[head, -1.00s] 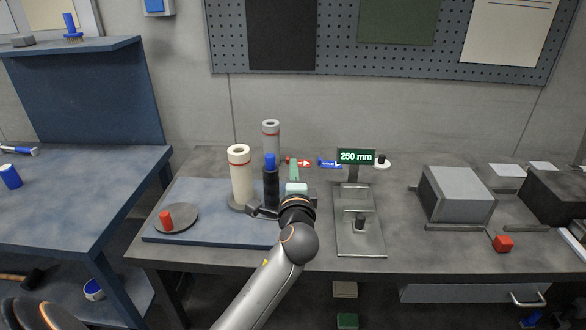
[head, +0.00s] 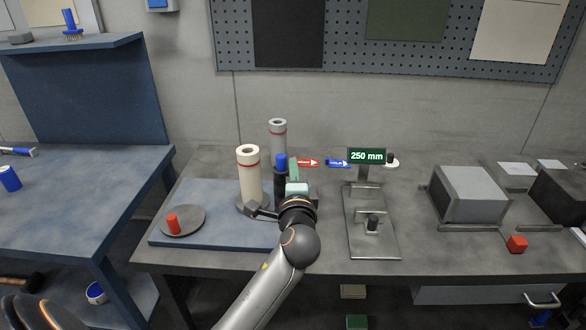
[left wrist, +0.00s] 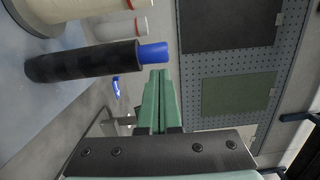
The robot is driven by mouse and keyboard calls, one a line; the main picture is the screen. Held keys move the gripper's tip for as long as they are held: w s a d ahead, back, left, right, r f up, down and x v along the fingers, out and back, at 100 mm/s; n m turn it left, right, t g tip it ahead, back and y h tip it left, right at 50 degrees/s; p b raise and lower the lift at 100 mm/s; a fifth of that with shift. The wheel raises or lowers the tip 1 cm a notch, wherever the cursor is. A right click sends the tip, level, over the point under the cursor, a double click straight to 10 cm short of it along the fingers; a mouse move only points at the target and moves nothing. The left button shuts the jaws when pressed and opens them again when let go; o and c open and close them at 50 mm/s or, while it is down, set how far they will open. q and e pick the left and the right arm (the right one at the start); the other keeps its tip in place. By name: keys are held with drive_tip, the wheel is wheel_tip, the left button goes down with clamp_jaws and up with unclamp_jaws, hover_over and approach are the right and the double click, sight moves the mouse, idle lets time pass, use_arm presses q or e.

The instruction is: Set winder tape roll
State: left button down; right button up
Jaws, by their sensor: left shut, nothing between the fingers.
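A cream roll with a red band (head: 250,178) stands upright on a grey base at the right part of a blue board (head: 218,235); it shows partly in the left wrist view (left wrist: 85,8). A black cylinder with a blue top (head: 280,178) stands just right of it. The cylinder lies across the left wrist view (left wrist: 85,62). A grey roll (head: 278,138) stands behind. My left gripper (head: 293,172) has green fingers, shut and empty, just right of the black cylinder. The fingertips (left wrist: 159,72) are close to the blue top; I cannot tell the gap. My right gripper is out of view.
A dark disc with a red knob (head: 173,221) lies on the board's left. A stand with a "250 mm" display (head: 367,156) is to the right, with red (head: 308,162) and blue (head: 337,163) tags beside it. A grey block (head: 468,193) and red cube (head: 517,244) are further right.

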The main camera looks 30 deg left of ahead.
use_arm(q)
drive_tip(key=shift+m+t+h, duration=0.6)
drive_tip(key=shift+h, duration=0.1)
drive_tip(key=a+p, duration=0.1)
drive_tip(key=s+a+p, duration=0.1)
drive_tip(key=a+p, duration=0.2)
drive_tip(key=a, duration=0.1)
drive_tip(key=shift+s+a+r+p, duration=0.1)
drive_tip(key=shift+s+a+p, duration=0.15)
drive_tip(key=shift+s+p, duration=0.15)
